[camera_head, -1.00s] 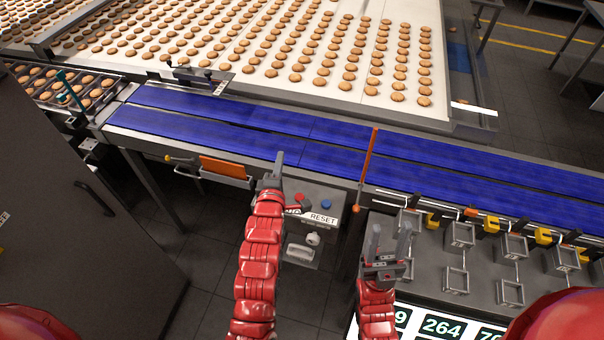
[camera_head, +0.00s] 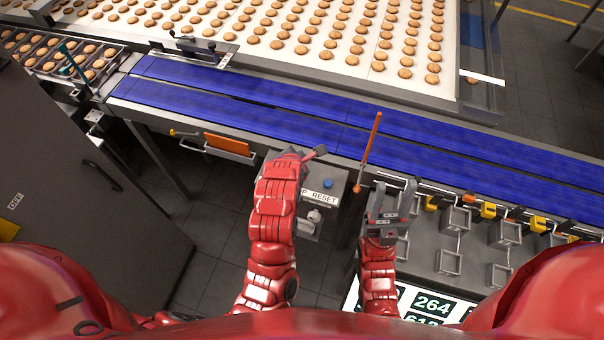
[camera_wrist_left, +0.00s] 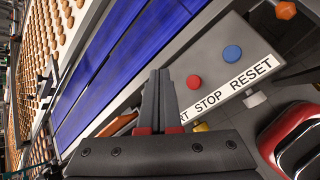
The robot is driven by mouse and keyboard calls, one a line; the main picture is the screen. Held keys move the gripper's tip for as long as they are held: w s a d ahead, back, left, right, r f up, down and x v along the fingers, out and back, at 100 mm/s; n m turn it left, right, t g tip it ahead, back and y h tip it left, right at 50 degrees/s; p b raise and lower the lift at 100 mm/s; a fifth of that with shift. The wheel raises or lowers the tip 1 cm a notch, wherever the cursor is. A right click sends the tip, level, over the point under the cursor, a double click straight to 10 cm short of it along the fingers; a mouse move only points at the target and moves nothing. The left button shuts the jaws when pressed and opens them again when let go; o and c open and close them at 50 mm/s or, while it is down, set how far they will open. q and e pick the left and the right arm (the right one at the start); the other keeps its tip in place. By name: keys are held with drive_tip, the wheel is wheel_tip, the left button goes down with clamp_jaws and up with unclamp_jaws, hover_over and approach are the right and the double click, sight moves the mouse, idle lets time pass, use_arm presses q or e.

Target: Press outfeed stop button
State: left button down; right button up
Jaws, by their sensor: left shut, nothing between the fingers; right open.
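The control box is grey, with a label reading STOP and RESET. In the left wrist view the red button (camera_wrist_left: 194,82) sits above the word STOP and the blue button (camera_wrist_left: 232,52) above RESET. In the head view the blue button (camera_head: 328,184) shows, while my left arm hides the red one. My left gripper (camera_head: 319,151) is shut and empty, above the box's belt-side edge. In the left wrist view its fingertips (camera_wrist_left: 160,75) are left of the red button, apart from it in the picture. My right gripper (camera_head: 398,192) is open and empty, right of the box.
Blue conveyor belts (camera_head: 270,118) run behind the box. An orange rod (camera_head: 368,150) stands upright between the box and my right gripper. Metal holders (camera_head: 455,218) fill the grey surface at right. An orange panel (camera_head: 227,143) is at left.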

use_arm(q)
wheel_tip(320, 180, down, 8)
drive_tip(key=b, duration=0.2)
drive_tip(key=shift+r+b, duration=0.15)
drive_tip(key=shift+b, duration=0.15)
drive_tip(key=shift+f+b, duration=0.3)
drive_tip(key=shift+f, duration=0.1)
idle(1.5)
drive_tip(key=shift+f+b, duration=0.35)
drive_tip(key=shift+b, duration=0.15)
drive_tip(key=shift+f+b, duration=0.55)
idle(0.5)
idle(0.3)
drive_tip(key=shift+r+p, duration=0.3)
drive_tip(key=shift+r, duration=0.65)
